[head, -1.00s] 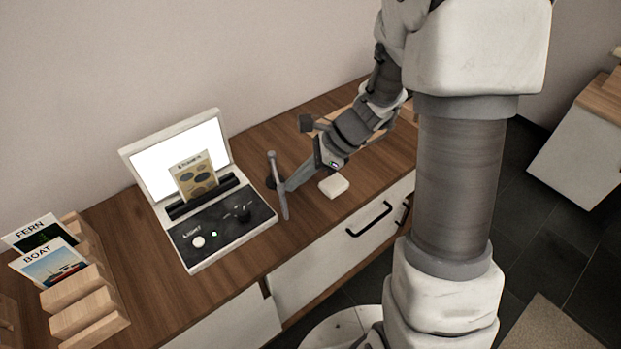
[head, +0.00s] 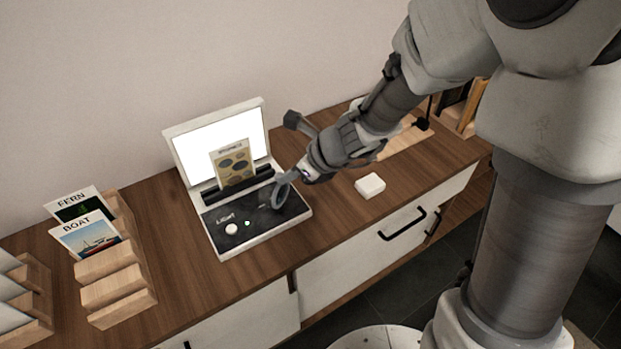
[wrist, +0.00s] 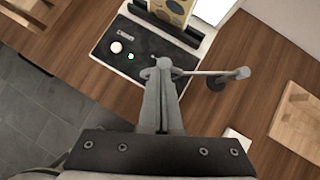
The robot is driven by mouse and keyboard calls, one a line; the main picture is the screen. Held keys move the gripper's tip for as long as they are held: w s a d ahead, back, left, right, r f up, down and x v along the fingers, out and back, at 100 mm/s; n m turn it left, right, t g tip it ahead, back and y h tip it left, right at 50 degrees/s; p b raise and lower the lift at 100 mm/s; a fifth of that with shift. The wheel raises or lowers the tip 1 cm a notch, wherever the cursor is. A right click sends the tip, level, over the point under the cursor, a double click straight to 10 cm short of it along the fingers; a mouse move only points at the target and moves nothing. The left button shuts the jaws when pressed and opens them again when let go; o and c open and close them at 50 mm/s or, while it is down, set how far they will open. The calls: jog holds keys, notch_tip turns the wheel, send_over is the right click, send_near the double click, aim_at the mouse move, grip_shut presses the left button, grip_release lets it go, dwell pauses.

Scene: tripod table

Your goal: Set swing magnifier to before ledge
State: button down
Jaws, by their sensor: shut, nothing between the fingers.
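The swing magnifier shows in the wrist view as a thin grey bar (wrist: 205,73) with a round knob and a dark round base, just right of my fingertips. In the head view a grey piece (head: 277,197) by my fingers, over the light box's right side, seems to be part of it. Its lens is not clear. My gripper (wrist: 161,78) is shut and empty, with its tips above the dark panel close to the bar's left end; whether they touch is unclear. The ledge (head: 235,183) is the dark strip below the lit screen, bearing a tan card with dark ovals (head: 234,165).
The light box (head: 222,236) has a white button and a green light on its panel. A white block (head: 370,185) lies to its right. Wooden card racks (head: 118,290) with the FERN and BOAT cards stand at left.

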jog(key=w+a+m, duration=0.1)
jog(key=w+a, duration=0.3)
jog(key=a, duration=0.3)
jog(key=shift+w+a+t+p, duration=0.35)
jog(key=shift+a+t+p, duration=0.05)
dwell(0.3)
jog(key=shift+s+r, duration=0.1)
